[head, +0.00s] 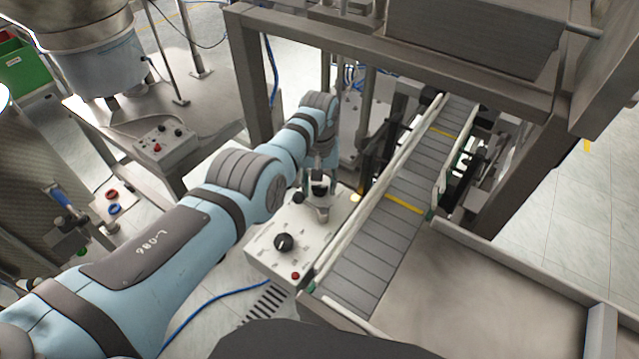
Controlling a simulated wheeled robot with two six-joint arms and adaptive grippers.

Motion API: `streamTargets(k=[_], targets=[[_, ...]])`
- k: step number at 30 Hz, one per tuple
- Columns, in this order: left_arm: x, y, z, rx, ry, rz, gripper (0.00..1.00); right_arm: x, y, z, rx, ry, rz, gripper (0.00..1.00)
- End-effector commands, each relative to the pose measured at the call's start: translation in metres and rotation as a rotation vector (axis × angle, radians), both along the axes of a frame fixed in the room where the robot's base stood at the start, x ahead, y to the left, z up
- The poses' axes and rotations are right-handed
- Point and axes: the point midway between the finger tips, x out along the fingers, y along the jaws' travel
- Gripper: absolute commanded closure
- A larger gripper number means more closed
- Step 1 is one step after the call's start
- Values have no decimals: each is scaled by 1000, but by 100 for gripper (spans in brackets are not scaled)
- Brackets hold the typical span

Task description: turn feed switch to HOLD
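A white control box (262,258) stands beside the conveyor, near the middle of the view. On its top are a black rotary knob (284,242) and a small red button (295,275). The labels are too small to read, so I cannot tell which switch is the feed switch or its setting. My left arm reaches in from the lower left, and its gripper (321,200) points down over the back part of the box, behind the black knob. The gripper hides what lies beneath it, and I cannot tell whether its fingers touch anything. My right gripper is not in view.
A slatted conveyor (388,215) with yellow bars runs along the box's right side. A metal frame (400,55) crosses above. A metal tray (510,300) is at lower right. Another control box (162,143) stands at left below a feeder bowl (98,65). A blue cable lies on the floor.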

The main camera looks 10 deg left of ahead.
Motion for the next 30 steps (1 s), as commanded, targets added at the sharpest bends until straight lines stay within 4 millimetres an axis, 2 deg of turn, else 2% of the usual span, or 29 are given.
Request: streamTargets(k=[10,14,17,21,24,27,30], targets=[[1,0,1,0,-2,-1,45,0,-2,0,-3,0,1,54],[2,0,11,0,-5,-1,45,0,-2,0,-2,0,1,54],[2,0,30,-1,-7,-1,45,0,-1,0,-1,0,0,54],[3,0,73,0,-7,-1,45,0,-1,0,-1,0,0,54],[2,0,98,0,-4,-1,45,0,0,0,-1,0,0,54],[2,0,113,0,-1,-1,45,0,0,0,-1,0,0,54],[2,0,120,0,0,-1,45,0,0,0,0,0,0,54]])
